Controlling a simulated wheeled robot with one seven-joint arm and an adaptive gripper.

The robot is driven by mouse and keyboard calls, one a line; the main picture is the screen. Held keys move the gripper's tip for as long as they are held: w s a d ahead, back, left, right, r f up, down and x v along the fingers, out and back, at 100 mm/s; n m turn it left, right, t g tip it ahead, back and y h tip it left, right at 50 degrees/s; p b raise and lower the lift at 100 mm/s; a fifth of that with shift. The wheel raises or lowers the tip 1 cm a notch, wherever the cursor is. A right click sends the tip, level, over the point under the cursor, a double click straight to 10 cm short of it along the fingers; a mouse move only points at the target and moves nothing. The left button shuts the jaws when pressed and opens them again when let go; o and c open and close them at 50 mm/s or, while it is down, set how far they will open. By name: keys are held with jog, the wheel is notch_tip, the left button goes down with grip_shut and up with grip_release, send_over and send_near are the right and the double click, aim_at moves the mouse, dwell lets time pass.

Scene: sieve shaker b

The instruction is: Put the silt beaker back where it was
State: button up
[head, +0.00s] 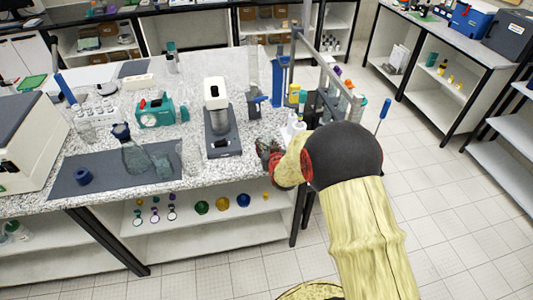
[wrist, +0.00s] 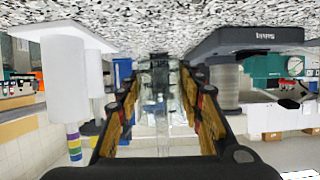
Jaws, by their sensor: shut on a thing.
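My gripper (wrist: 163,92) is shut on a clear glass beaker (wrist: 160,108), seen between its fingers in the wrist view. I cannot read a label on it, so I cannot tell from the pictures whether it is the silt beaker. In the head view my gripper (head: 267,153) is at the right front edge of the speckled counter, right of the dark-based instrument (head: 221,145); the held beaker cannot be made out there. Other clear glassware (head: 136,158) stands on the dark mat (head: 80,187), and a clear vessel (head: 190,158) stands near the mat's right end.
The wrist view is upside down, with the counter (wrist: 170,22) at the top. White cylinders (wrist: 64,80) stand on one side of my gripper, and the dark-based instrument (wrist: 240,38) on the other. A teal device (head: 156,111) and blue stand (head: 280,78) are farther back.

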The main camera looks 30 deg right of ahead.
jog(key=shift+w+d+f, duration=0.2)
jog(key=shift+w+f, duration=0.2)
jog(key=shift+f, duration=0.15)
jog(key=shift+w+d+f, duration=0.2)
jog(key=shift+w+f, duration=0.15)
jog(key=shift+f, duration=0.15)
jog(key=shift+f+b, duration=0.55)
jog(key=shift+f, duration=0.8)
jog(key=shift+f, duration=0.2)
jog(key=o, duration=1.4)
jog(key=shift+r, duration=0.1)
